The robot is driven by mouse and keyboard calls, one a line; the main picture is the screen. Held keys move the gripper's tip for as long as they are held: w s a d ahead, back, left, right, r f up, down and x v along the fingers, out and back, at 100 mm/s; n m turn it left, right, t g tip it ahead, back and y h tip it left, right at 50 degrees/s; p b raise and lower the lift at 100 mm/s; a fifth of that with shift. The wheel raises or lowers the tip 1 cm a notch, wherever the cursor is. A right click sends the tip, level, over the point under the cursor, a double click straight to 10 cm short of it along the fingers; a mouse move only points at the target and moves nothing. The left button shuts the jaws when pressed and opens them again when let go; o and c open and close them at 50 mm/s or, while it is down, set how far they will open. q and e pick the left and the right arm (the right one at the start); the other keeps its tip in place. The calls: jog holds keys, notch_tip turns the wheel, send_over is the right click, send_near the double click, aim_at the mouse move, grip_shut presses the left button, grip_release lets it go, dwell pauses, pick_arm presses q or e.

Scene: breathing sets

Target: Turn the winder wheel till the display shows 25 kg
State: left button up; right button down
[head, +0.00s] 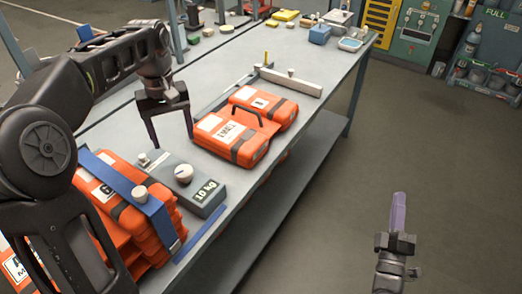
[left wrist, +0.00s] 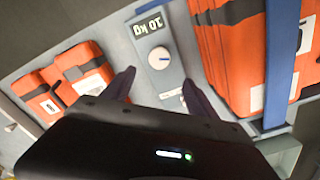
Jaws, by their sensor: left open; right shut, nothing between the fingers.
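A grey winder box (head: 205,190) stands near the table's front edge. Its display (head: 206,191) reads 10 kg, and it also shows in the left wrist view (left wrist: 148,25). A round pale wheel (head: 184,173) sits on top; the left wrist view shows this wheel (left wrist: 159,58) with a dark mark on its face. My left gripper (head: 172,142) is open and empty, fingers pointing down, above and behind the box; in the left wrist view its fingertips (left wrist: 159,79) stand apart beside the wheel, not touching it. My right gripper (head: 399,200) is shut and empty, out over the floor.
Stacked orange cases (head: 110,205) with a blue strap (head: 130,192) and pale knob stand left of the box. Orange cases (head: 230,135) lie behind it, by a grey bar (head: 291,82). Small items lie at the table's far end.

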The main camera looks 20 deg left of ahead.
aim_at(183, 170)
pick_arm(q)
notch_tip(183, 170, down, 12)
jog(key=shift+d+p, duration=0.15)
jog(key=shift+p, duration=0.45)
jog(key=shift+c, duration=0.5)
jog(key=c, duration=1.3)
jog(key=shift+o, duration=0.2)
